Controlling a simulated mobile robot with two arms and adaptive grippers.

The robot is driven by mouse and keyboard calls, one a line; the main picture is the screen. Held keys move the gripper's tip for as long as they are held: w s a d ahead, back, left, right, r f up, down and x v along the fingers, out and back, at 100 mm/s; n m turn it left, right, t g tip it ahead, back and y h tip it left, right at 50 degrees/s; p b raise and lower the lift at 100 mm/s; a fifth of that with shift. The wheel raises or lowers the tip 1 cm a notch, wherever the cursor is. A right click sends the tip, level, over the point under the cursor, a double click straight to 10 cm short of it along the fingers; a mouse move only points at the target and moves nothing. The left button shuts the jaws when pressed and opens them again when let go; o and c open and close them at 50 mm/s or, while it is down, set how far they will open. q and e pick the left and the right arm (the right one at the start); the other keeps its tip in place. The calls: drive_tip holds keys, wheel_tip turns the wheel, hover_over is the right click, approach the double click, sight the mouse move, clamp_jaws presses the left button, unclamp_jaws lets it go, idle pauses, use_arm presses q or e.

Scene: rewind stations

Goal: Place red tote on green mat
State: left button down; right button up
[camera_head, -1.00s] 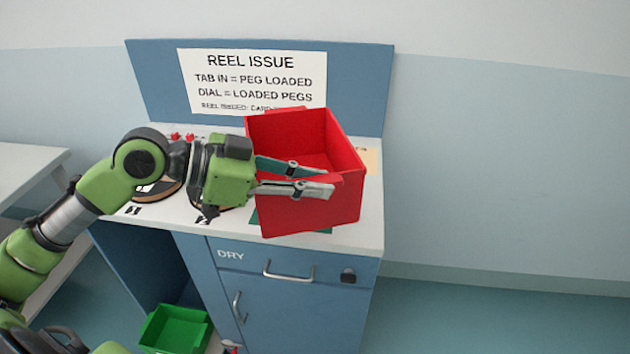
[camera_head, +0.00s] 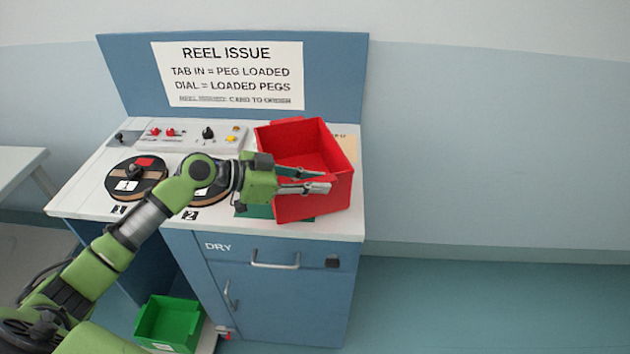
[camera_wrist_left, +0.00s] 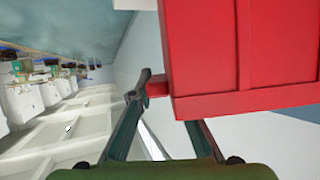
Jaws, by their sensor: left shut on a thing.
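The red tote (camera_head: 315,198) is over the right end of the station's white top, open side up and slightly turned. My left gripper (camera_head: 318,181) comes from the left and is shut on the tote; in the left wrist view (camera_wrist_left: 150,90) its fingers close at a small red lug on the tote (camera_wrist_left: 240,60). The green mat (camera_head: 252,211) shows as a dark green strip left of and below the tote, which hides most of it. I cannot tell whether the tote touches the mat. My right gripper is out of view.
Two reels, one of them numbered 1 (camera_head: 135,178), lie on the top left of the tote. A control box (camera_head: 190,136) with knobs stands behind them. A green bin (camera_head: 168,322) is below, beside the blue cabinet (camera_head: 285,295). A white table (camera_head: 18,162) is at the left.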

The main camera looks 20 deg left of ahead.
use_arm(q)
drive_tip(key=shift+f, duration=0.3)
drive_tip(key=c, duration=1.9)
unclamp_jaws()
drive_tip(key=shift+f, duration=0.1)
